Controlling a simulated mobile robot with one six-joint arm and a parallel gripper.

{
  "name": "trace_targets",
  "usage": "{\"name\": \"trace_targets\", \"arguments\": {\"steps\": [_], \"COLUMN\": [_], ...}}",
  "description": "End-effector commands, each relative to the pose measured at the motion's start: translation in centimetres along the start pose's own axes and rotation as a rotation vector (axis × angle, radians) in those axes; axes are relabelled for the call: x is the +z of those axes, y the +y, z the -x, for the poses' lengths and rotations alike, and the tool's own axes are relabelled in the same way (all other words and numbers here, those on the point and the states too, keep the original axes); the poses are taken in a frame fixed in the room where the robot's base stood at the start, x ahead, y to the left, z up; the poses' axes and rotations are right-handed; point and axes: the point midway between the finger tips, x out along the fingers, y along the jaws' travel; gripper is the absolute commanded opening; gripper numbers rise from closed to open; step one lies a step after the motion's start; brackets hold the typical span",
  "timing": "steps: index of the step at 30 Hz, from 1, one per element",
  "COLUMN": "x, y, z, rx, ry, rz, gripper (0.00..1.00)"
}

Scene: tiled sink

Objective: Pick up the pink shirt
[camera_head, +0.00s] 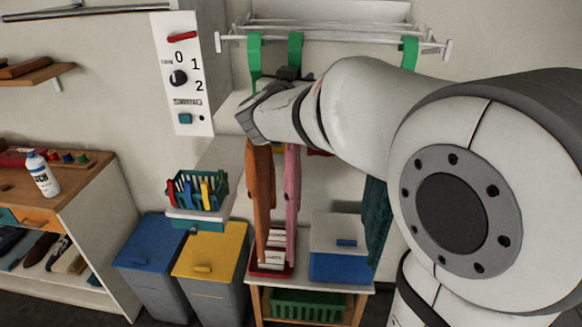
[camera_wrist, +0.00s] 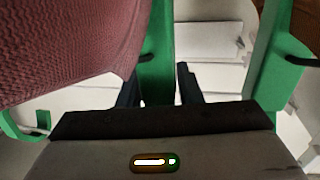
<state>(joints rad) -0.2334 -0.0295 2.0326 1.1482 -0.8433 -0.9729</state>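The pink shirt (camera_head: 292,195) hangs below the rack, beside an orange garment (camera_head: 262,195); my arm covers its upper part. In the wrist view a dusky pink knitted cloth (camera_wrist: 70,45), which looks like this shirt, fills the upper left. My gripper (camera_wrist: 160,90) points at a green hanger (camera_wrist: 155,75), which stands between its two dark fingers. The fingers are apart, with a thin gap beside the right one. I cannot tell whether the left finger touches the hanger. In the head view my gripper (camera_head: 285,78) is up by the rack, mostly hidden by my arm.
The white wall rack (camera_head: 340,28) carries more green hangers (camera_head: 410,53). A control panel (camera_head: 185,75) is on the wall to the left. Below stand a red tray (camera_head: 270,272), a blue-and-white box (camera_head: 340,265), bins (camera_head: 210,255) and a peg basket (camera_head: 197,190).

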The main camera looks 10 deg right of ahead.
Motion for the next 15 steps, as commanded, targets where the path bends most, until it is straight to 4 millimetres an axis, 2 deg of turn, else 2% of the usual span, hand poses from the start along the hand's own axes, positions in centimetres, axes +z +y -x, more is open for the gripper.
{"name": "trace_targets", "arguments": {"steps": [2,13,15], "x": [0.01,-0.01,-0.01], "y": [-0.02,-0.05,-0.06], "z": [0.03,0.07,0.08], "rx": [0.0,-0.001,-0.001], "ry": [0.0,0.0,0.0], "rz": [0.0,0.0,0.0], "gripper": [0.3,0.0,0.0]}}
